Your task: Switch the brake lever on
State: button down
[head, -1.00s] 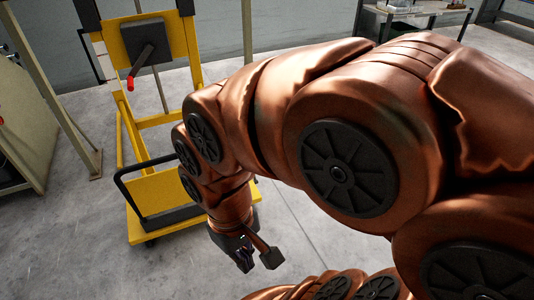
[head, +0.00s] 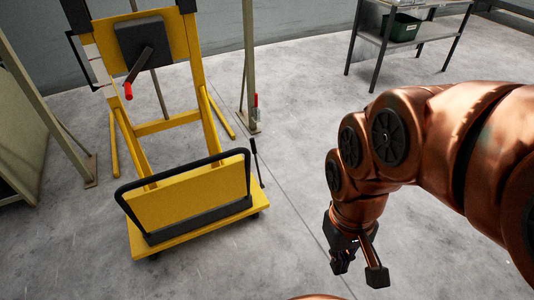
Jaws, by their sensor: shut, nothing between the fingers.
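A yellow wheeled stand carries a black box (head: 143,43) with a dark lever arm (head: 139,66) that slants down to a red grip (head: 128,91). A thin black lever (head: 256,162) rises, nearly upright, at the right side of the stand's base. I cannot tell for sure which of these is the brake lever. My gripper (head: 341,264) hangs low over the floor, to the right of the stand and apart from both levers. It is shut and empty, with its fingers small and dark in this view.
The stand's yellow base (head: 190,236) has a black tubular bar (head: 186,166) around its front panel. A post (head: 250,70) with a small red-topped item (head: 256,104) stands behind it. A metal table (head: 420,38) with a green bin (head: 401,27) is at the back right. Floor between is clear.

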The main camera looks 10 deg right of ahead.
aim_at(252, 142)
jog(key=i, duration=0.4)
jog(key=z, duration=0.45)
jog(key=k, duration=0.55)
jog(key=z, duration=0.8)
jog(key=i, duration=1.5)
jog(key=u, duration=0.95)
jog(key=i, duration=0.9)
jog(key=u, duration=1.3)
jog(key=i, duration=0.35)
jog(key=u, duration=0.25)
